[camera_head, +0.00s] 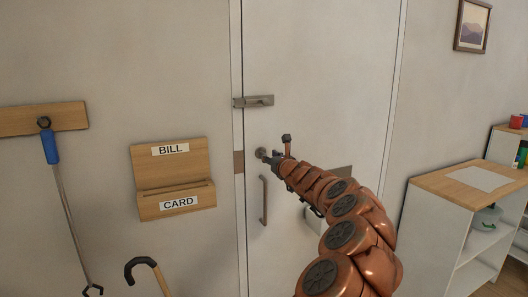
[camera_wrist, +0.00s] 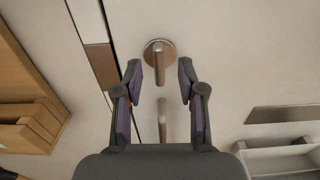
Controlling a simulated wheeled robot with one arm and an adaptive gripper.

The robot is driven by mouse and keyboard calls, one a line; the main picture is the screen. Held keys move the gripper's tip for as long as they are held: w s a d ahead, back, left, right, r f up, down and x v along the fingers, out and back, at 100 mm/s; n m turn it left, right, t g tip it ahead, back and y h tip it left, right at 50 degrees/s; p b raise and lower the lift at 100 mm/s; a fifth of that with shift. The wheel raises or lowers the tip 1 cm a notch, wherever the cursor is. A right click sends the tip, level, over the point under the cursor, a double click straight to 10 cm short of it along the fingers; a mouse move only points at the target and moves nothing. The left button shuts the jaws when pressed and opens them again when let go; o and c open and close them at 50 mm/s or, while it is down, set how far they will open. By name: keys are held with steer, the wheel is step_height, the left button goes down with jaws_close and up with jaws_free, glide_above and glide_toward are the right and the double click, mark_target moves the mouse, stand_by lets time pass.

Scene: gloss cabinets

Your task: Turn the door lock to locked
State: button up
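The door lock is a round metal plate with a thumb-turn (camera_wrist: 158,55) on the white door (camera_head: 318,60). In the wrist view the turn piece points down the picture, between my fingertips. My gripper (camera_wrist: 160,78) is open, with one finger on each side of the turn piece and a gap on both sides. In the head view the lock (camera_head: 262,154) shows just left of my gripper (camera_head: 278,158), partly hidden by it. I cannot tell how far the fingertips are from the door.
A vertical door handle (camera_head: 264,200) is below the lock, and a metal latch (camera_head: 254,101) is above it. A wooden holder marked BILL and CARD (camera_head: 173,180) hangs on the left. A reaching tool (camera_head: 62,190) hangs further left. A shelf unit (camera_head: 440,215) stands at right.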

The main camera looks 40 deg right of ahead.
steer(key=shift+p+x, duration=0.8)
steer(key=shift+x, duration=1.7)
jaws_close()
